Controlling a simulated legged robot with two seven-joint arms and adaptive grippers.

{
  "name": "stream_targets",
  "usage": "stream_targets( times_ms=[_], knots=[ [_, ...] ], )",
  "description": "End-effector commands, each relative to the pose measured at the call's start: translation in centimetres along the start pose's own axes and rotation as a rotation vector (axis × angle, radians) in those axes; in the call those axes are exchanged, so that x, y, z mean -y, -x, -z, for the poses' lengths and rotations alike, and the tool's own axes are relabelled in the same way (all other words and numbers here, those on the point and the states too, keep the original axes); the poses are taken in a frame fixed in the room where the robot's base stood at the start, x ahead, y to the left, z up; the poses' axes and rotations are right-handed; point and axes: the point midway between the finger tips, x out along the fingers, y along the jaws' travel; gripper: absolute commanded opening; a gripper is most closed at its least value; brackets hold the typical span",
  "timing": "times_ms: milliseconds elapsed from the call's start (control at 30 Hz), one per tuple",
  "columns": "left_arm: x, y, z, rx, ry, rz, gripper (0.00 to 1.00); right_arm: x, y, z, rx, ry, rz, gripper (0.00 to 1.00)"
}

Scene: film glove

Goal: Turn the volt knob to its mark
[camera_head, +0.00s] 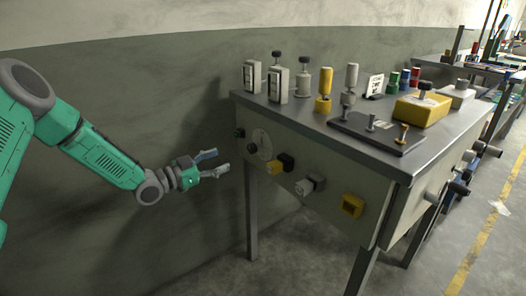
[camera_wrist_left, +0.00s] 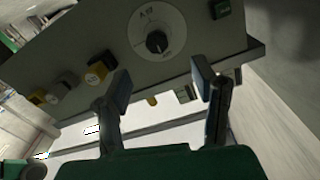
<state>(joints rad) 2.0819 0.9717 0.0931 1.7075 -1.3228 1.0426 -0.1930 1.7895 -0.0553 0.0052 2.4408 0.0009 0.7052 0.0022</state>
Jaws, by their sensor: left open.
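A black round knob (camera_wrist_left: 157,42) sits on a pale round dial (camera_wrist_left: 140,22) on the front panel of the bench. I take it for the volt knob, but the lettering is too small to read surely. The dial (camera_head: 262,140) shows at the panel's left end in the head view. My left gripper (camera_head: 219,161) is open and empty, left of the panel and apart from the knob. In the left wrist view its fingers (camera_wrist_left: 162,84) stand spread below the knob. I cannot make out where the knob points against its mark. My right gripper is not in view.
Yellow-black and white-black fittings (camera_head: 304,186) stick out of the panel right of the dial. A dark green block (camera_wrist_left: 220,9) is beside the dial. The metal bench top (camera_head: 300,112) carries switches, posts and a yellow box (camera_head: 422,108). Open space lies between wall and bench.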

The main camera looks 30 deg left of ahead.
Motion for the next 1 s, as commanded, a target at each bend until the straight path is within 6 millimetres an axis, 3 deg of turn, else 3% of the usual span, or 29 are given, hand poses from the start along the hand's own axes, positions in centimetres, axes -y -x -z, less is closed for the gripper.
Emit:
stream_targets(
  times_ms=[300, 500, 700, 1000],
  knots=[
    [-0.5, -6.8, -0.1, 0.001, -0.004, -0.005, 0.53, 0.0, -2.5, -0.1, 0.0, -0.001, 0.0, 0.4],
    [-0.3, -10.3, -0.2, 0.001, 0.001, -0.003, 0.53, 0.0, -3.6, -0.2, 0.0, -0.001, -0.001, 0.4],
    [-0.2, -12.1, -0.1, 0.001, 0.003, -0.002, 0.53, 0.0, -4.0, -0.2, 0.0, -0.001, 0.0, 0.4],
    [-0.4, -12.5, 0.2, 0.002, 0.002, -0.002, 0.53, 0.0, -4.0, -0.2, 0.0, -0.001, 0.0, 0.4]
  ],
)
